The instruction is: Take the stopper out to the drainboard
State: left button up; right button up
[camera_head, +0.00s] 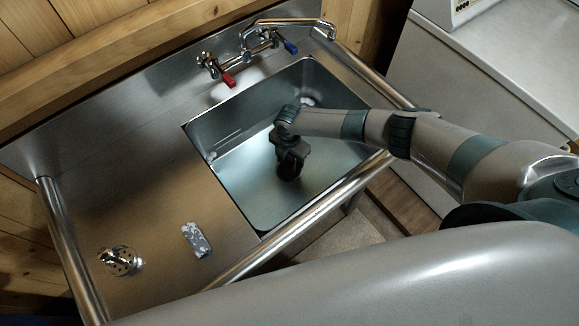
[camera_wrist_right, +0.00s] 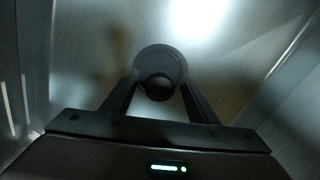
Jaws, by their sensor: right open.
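The right gripper (camera_head: 290,172) reaches down into the sink basin (camera_head: 240,200) from the right in the head view. In the right wrist view its two dark fingers stand apart on either side of the stopper (camera_wrist_right: 160,64), a round grey disc with a dark knob in the middle. The fingers are open around the knob; whether they touch it I cannot tell. In the head view the arm and gripper hide the stopper. The drainboard (camera_head: 130,195) is the flat steel surface left of the basin. My left gripper is not in view.
On the drainboard lie a round perforated metal strainer (camera_head: 120,260) and a small grey-white speckled block (camera_head: 195,240). A faucet (camera_head: 262,40) with red and blue handles stands behind the basin. Raised steel rails edge the sink. The drainboard's middle and back are clear.

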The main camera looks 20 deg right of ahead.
dwell(0.4)
jog(key=c, duration=1.2)
jog(key=shift+r, duration=0.1)
jog(key=shift+r+b, duration=0.35)
jog(key=shift+r, duration=0.4)
notch_tip(320, 180, up, 2)
jog(key=shift+w+r+b, duration=0.1)
jog(key=shift+b, duration=0.3)
jog(key=s+d+r+b, duration=0.2)
jog(key=s+d+r, duration=0.5)
jog(key=s+d, duration=0.1)
jog(key=shift+s, duration=0.3)
